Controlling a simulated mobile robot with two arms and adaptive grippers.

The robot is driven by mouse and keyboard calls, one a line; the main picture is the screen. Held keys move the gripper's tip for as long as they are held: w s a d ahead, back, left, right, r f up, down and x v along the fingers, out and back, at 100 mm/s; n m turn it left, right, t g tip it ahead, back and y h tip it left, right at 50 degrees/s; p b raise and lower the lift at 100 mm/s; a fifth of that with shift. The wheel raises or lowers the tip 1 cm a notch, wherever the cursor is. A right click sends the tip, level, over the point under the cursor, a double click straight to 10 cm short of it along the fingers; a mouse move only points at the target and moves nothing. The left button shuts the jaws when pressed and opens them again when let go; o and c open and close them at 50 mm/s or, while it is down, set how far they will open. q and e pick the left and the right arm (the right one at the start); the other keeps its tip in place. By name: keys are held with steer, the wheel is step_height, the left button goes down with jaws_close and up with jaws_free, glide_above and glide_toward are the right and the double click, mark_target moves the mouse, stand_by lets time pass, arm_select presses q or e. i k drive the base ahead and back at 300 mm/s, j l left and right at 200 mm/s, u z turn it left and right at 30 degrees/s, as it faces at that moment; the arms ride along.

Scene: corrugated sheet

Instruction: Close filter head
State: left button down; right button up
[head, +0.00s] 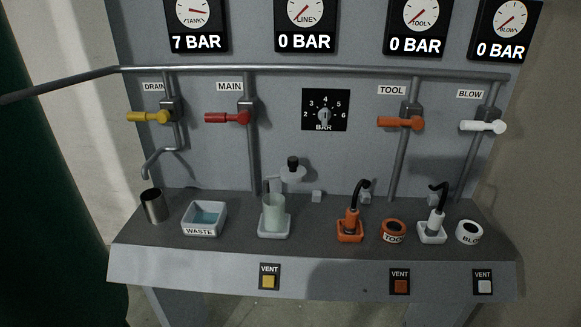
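The pale grey filter head (291,175) with a black knob (292,162) on top is at the middle of the panel, above the bench. A translucent pale green bowl (273,208) stands upright below and left of it, in a light square holder (274,230). The head sits off to the right of the bowl's top, and the bowl's mouth looks uncovered. A thin grey post shows behind the bowl. Neither of my grippers is in the head view.
A metal cup (152,206) and a waste tray (204,218) stand left. Orange tool fitting (350,225), orange ring (393,230), white blow fitting (433,225) and white ring (469,232) stand right. Red main valve handle (228,117) and pressure dial (324,111) are above. The bench front is clear.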

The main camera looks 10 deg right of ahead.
mark_target(292, 172)
steer(key=j, duration=1)
steer(key=i+j+z, duration=0.1)
steer(key=j, duration=0.95)
